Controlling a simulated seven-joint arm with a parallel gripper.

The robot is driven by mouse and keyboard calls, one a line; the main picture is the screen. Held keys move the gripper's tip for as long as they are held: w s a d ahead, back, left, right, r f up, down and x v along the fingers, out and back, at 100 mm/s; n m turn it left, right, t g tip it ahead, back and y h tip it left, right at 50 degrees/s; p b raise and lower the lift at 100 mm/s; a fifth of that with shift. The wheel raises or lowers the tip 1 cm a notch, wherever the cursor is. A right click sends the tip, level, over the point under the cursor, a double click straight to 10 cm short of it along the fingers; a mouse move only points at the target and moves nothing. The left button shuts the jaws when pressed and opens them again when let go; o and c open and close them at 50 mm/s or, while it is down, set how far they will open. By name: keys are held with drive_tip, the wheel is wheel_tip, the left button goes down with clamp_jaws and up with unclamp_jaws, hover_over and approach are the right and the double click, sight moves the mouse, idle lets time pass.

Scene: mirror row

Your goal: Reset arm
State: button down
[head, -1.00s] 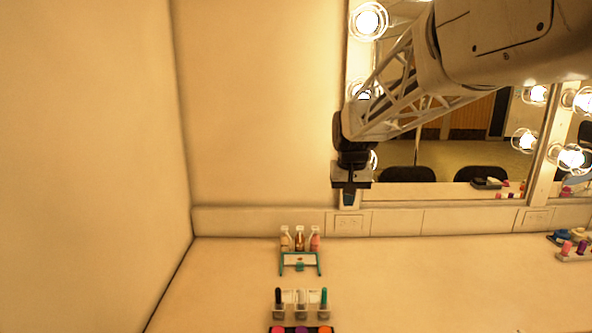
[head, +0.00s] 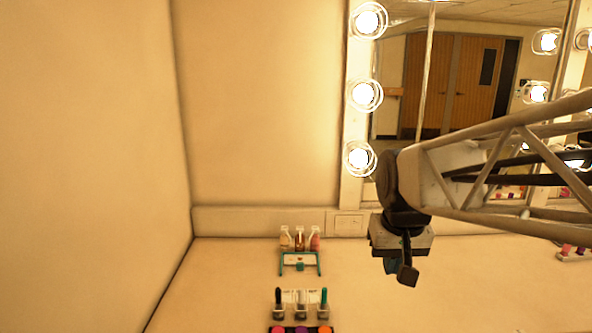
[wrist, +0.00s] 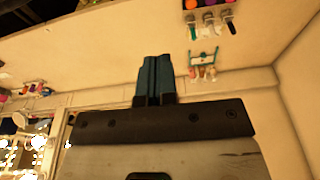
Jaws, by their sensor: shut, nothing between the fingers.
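My gripper (head: 403,272) hangs in the air over the counter, to the right of the small bottles, and holds nothing. In the wrist view its two blue-grey fingers (wrist: 155,80) are closed together. The counter shows beyond the fingers in that view.
A teal-framed rack (head: 300,262) with small bottles (head: 300,240) stands by the back wall. In front are holders with tubes (head: 301,303) and a colour palette (head: 302,329). A lit mirror (head: 460,80) is behind my arm. Items (head: 570,250) stand at the far right. The counter's middle looks clear.

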drive_tip(key=s+f, duration=0.2)
drive_tip(key=s, duration=0.5)
drive_tip(key=s+d+f, duration=0.1)
drive_tip(key=s+f, duration=0.2)
drive_tip(key=s, duration=0.4)
drive_tip(key=shift+d+f, duration=0.15)
drive_tip(key=shift+f, duration=0.15)
drive_tip(key=shift+w, duration=0.1)
idle(1.2)
